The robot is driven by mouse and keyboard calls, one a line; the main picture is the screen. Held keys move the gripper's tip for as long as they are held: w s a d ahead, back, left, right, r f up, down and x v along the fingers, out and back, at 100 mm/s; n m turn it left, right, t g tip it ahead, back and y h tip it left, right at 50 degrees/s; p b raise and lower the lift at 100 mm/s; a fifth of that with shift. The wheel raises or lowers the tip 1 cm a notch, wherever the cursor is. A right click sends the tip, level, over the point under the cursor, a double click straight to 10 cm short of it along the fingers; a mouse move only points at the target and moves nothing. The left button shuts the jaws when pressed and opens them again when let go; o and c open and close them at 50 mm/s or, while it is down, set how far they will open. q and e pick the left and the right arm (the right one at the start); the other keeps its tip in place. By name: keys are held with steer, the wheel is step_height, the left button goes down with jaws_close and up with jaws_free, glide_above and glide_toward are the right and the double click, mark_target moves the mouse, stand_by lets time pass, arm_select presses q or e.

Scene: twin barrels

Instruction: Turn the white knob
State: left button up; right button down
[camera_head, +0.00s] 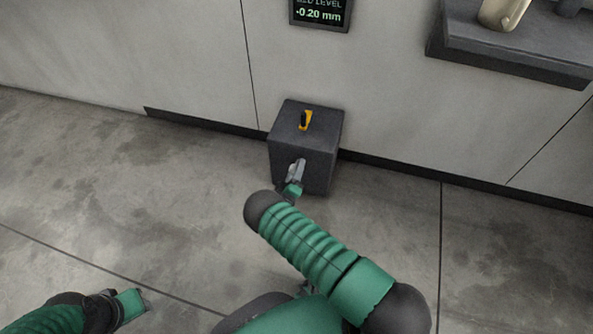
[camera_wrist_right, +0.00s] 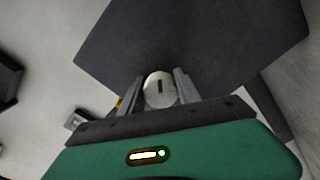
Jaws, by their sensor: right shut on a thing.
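The white knob (camera_wrist_right: 159,90) is round with a dark slot mark, on the face of a dark box (camera_head: 318,150). My right gripper (camera_wrist_right: 158,82) is shut on the knob, with one finger on each side of it in the right wrist view. In the head view the right gripper (camera_head: 296,170) is at the front face of the box and hides the knob. My left gripper (camera_head: 140,302) is at the lower left of the head view, away from the box; its fingers are not clear enough to tell their state.
A yellow and black handle (camera_head: 305,120) sits on top of the box. A display (camera_head: 320,12) on the wall reads -0.20 mm. A dark shelf (camera_head: 510,60) with objects on it is at the upper right. The floor left of the box is clear.

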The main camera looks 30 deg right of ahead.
steer(key=n, duration=0.2)
steer(key=n+b, duration=0.1)
steer(key=n, duration=0.1)
steer(key=n+b, duration=0.1)
steer(key=n, duration=0.2)
steer(key=shift+w+a+f, duration=0.1)
steer(key=shift+a+f, duration=0.05)
steer(key=shift+a, duration=0.1)
steer(key=n+b, duration=0.1)
steer(key=n, duration=0.2)
steer(key=shift+n, duration=0.3)
steer(key=shift+n+b, duration=0.45)
steer(key=shift+n, duration=1.15)
steer(key=c, duration=0.9)
jaws_free()
steer(key=shift+o, duration=0.2)
steer(key=shift+d, duration=0.1)
